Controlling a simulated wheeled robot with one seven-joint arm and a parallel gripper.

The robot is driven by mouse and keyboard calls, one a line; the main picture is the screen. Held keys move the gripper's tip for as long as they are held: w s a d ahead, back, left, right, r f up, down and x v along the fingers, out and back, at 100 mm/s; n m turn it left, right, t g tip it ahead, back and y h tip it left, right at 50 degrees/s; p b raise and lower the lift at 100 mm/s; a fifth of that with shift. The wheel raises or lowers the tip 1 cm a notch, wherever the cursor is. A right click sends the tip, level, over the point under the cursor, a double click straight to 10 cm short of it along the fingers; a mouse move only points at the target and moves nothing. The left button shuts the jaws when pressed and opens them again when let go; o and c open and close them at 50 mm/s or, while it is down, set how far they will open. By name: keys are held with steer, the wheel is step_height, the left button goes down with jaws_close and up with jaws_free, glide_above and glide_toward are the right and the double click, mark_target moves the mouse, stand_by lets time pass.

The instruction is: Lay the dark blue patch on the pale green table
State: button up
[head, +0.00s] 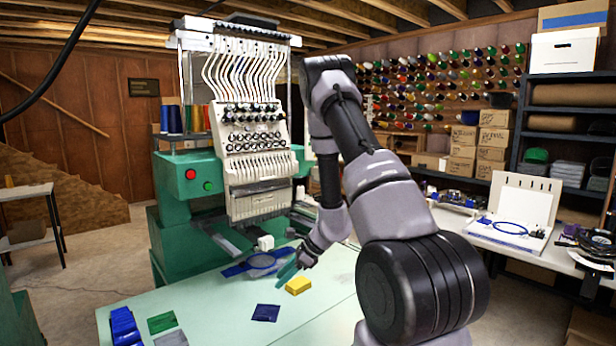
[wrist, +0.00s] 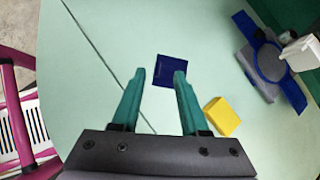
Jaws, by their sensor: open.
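The dark blue patch (head: 266,312) lies flat on the pale green table (head: 215,300), left of and nearer than the yellow block. The patch also shows in the wrist view (wrist: 172,70), beyond and partly between the fingertips, its right edge partly covered by the right finger. My gripper (head: 287,271) hangs above the table near the yellow block in the head view. In the wrist view my gripper (wrist: 160,74) has its two teal fingers apart with nothing held between them. The gap between the fingertips and the patch is hard to judge.
A yellow block (head: 298,285) sits on the table right of the patch. A blue stack (head: 124,326), a green patch (head: 161,323) and a grey patch (head: 171,339) are at the front left. A blue hoop (head: 262,261) lies at the back below the embroidery machine (head: 250,130).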

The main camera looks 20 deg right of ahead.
steer(key=s+a+r+n, duration=0.2)
steer(key=s+r+n, duration=0.1)
steer(key=r, duration=0.6)
steer(key=s+a+r+n, duration=0.15)
steer(key=r+n, duration=0.25)
steer(key=r, duration=0.5)
steer(key=s+a+r+n, duration=0.2)
steer(key=s+r+n, duration=0.1)
steer(key=r, duration=0.6)
steer(key=s+d+r+n+t+h, duration=0.1)
steer(key=s+d+r+n+h, duration=0.1)
steer(key=s+r+n, duration=0.2)
steer(key=s+d+r+n+t+h, duration=0.2)
steer(key=s+d+r+n+h, duration=0.1)
steer(key=s+r, duration=0.6)
steer(key=s+n, duration=0.1)
steer(key=s, duration=0.2)
steer(key=shift+s+r, duration=0.15)
steer(key=shift+r, duration=0.05)
